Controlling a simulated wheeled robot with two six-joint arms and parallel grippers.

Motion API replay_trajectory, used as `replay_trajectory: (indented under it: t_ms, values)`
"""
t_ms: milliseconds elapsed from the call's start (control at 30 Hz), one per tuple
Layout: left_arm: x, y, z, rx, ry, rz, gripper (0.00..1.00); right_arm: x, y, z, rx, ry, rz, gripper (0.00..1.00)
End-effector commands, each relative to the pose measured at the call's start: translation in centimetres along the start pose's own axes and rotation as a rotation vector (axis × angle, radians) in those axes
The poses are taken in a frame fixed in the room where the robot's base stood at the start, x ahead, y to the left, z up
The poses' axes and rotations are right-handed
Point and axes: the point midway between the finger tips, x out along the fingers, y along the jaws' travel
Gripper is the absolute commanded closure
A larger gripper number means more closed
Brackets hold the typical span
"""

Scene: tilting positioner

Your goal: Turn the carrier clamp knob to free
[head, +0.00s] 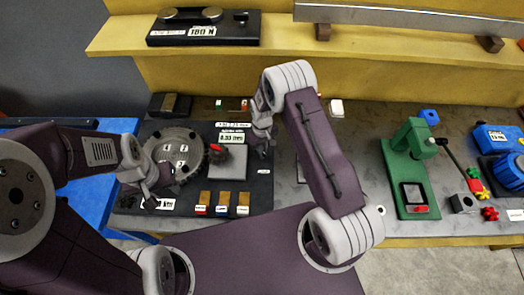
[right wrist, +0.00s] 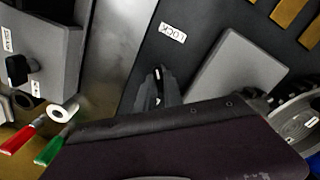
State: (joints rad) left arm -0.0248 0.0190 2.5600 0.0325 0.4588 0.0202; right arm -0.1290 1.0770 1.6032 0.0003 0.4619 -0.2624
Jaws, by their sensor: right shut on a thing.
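My right gripper (head: 262,150) reaches down onto the right part of the dark positioner base (head: 262,190). In the right wrist view the gripper (right wrist: 158,88) is shut on a small dark piece with a white mark, which I take to be the carrier clamp knob (right wrist: 157,74). The fingers hide most of it. A white label reading LOCK (right wrist: 172,33) lies on the dark plate near it. My left gripper (head: 152,198) is at the lower left of the round grey toothed disc (head: 170,150); its finger opening is unclear.
A grey block (head: 228,162) and a red-tipped part (head: 216,148) sit beside the disc. Several small labelled blocks (head: 222,198) line the base's front. A green stand (head: 410,165) is to the right. A dark box (head: 204,28) is on the yellow shelf.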

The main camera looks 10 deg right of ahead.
Motion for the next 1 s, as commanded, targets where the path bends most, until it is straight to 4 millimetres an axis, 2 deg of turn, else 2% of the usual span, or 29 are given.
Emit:
replay_trajectory:
  t_ms: [100, 600, 1000]
  values:
    - [0.9, 0.0, 0.1, 0.0, 0.0, 0.0, 0.64, 0.1, 0.1, -0.1, -0.108, 0.002, 0.001, 1.0]
    - [2.9, -0.1, 0.3, 0.0, 0.0, 0.0, 0.64, 0.0, 0.1, -0.1, -0.571, 0.002, 0.002, 1.0]
    - [3.7, -0.1, 0.4, 0.0, 0.0, 0.0, 0.64, -0.1, 0.1, -0.1, -0.828, 0.003, 0.003, 1.0]
